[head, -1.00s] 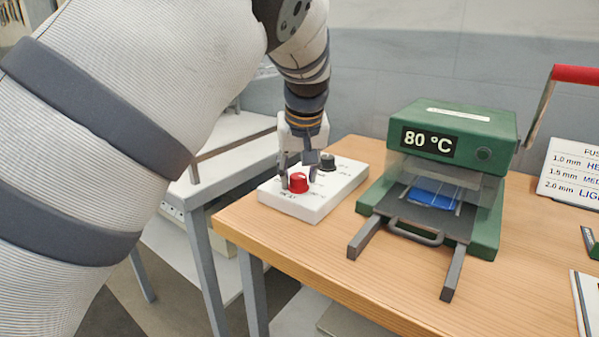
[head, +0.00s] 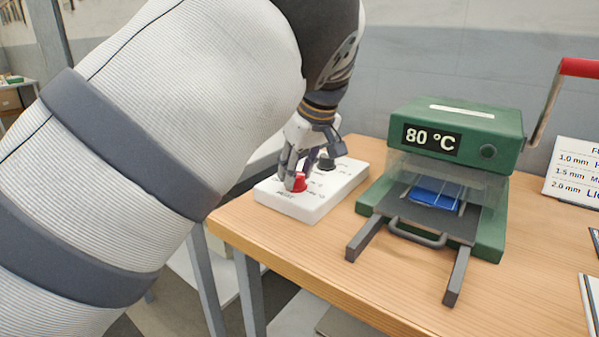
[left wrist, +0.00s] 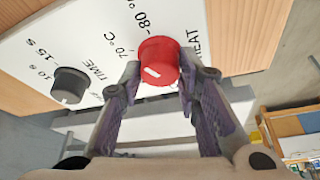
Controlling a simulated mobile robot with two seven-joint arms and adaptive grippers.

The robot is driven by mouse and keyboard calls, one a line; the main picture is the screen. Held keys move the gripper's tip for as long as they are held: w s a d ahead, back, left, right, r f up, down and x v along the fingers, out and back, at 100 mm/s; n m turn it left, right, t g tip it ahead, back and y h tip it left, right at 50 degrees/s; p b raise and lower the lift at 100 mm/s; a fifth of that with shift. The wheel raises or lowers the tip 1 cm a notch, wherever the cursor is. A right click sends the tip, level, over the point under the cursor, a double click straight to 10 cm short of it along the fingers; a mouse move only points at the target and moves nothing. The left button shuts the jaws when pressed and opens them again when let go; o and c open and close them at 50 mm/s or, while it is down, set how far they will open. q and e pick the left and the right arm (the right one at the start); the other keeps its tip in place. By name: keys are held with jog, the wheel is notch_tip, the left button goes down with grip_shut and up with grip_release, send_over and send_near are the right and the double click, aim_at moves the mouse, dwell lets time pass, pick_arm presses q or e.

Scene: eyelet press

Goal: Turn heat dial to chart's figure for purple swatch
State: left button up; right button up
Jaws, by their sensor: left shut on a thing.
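The red heat dial (head: 298,184) is on the white control box (head: 310,208) at the table's left end. My left gripper (head: 297,176) reaches down and is shut on the dial. In the left wrist view the fingers are on either side of the red dial (left wrist: 160,60), which has a white mark on its face. Labels 70 °C and 80 °C are beside it; I cannot tell exactly where the mark points. The green press (head: 450,130) has a display (head: 431,140) reading 80 °C. I see no purple swatch. My right gripper is out of view.
A blue piece (head: 437,194) is inside the press. A white card (head: 574,170) with mm lines is cut off at right. The press's red-handled lever (head: 578,68) stands up.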

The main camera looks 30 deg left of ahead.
pick_arm(q)
jog(key=n, duration=0.1)
jog(key=n+g+b, duration=0.1)
jog(key=n, duration=0.2)
jog(key=shift+w+f+g, duration=0.15)
jog(key=shift+f+g, duration=0.1)
jog(key=shift+g, duration=0.05)
jog(key=shift+r+n+g+b, duration=0.1)
jog(key=shift+n+g+b, duration=0.45)
jog(key=shift+n, duration=0.65)
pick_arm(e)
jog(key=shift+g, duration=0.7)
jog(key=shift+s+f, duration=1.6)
pick_arm(q)
jog(key=shift+r, duration=0.1)
jog(key=o, duration=1.1)
jog(key=shift+o, duration=0.2)
jog(key=shift+r, duration=0.1)
jog(key=v, duration=0.7)
jog(key=shift+d, duration=0.2)
jog(key=shift+r, duration=0.1)
